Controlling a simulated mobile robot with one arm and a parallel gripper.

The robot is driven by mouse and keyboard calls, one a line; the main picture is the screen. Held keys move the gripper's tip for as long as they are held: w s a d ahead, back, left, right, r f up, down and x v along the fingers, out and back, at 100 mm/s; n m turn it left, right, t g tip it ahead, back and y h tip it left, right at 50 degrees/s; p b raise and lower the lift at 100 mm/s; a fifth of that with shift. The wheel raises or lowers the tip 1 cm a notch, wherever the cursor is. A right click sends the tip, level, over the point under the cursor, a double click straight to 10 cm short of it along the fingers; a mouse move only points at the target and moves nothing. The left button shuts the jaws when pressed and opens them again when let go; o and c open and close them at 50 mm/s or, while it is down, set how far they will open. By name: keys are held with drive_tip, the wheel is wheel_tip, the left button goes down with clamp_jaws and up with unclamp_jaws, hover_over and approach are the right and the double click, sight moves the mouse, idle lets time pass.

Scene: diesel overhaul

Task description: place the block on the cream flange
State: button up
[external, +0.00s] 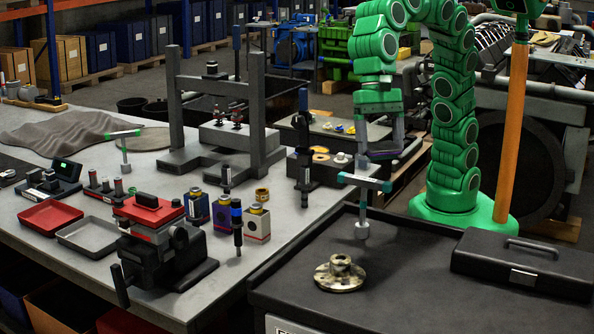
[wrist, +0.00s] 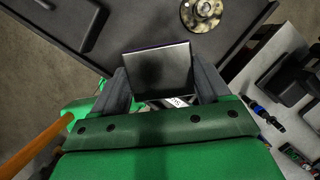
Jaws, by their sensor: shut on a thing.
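The cream flange (external: 340,274), a round stepped piece with a raised hub, lies on the black bench top in the external view. It also shows at the top of the wrist view (wrist: 204,10), partly cut off by the frame edge. My gripper (external: 382,142) is shut on a dark block (wrist: 158,72) with a thin purple edge. The block sits between both fingers in the wrist view. In the external view my gripper is above and behind the flange, to its right, apart from it. The block is partly hidden there by the fingers.
A teal T-handled tool (external: 363,205) stands upright between my gripper and the flange. A black case (external: 525,262) lies on the right of the black bench top (external: 420,300). The grey table (external: 60,215) at left holds a vise (external: 160,250), trays and several small parts.

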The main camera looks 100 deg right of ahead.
drive_tip(key=shift+f, duration=2.4)
approach(342, 260)
drive_tip(key=shift+s+a+f, duration=0.45)
drive_tip(key=shift+a+f, duration=0.05)
drive_tip(key=shift+f, duration=0.15)
drive_tip(key=shift+w+a+f, duration=0.4)
drive_tip(key=shift+w+f, duration=0.1)
drive_tip(key=shift+f, duration=1.7)
drive_tip(key=shift+f, duration=0.1)
drive_tip(key=o, duration=1.1)
drive_tip(key=shift+o, duration=0.2)
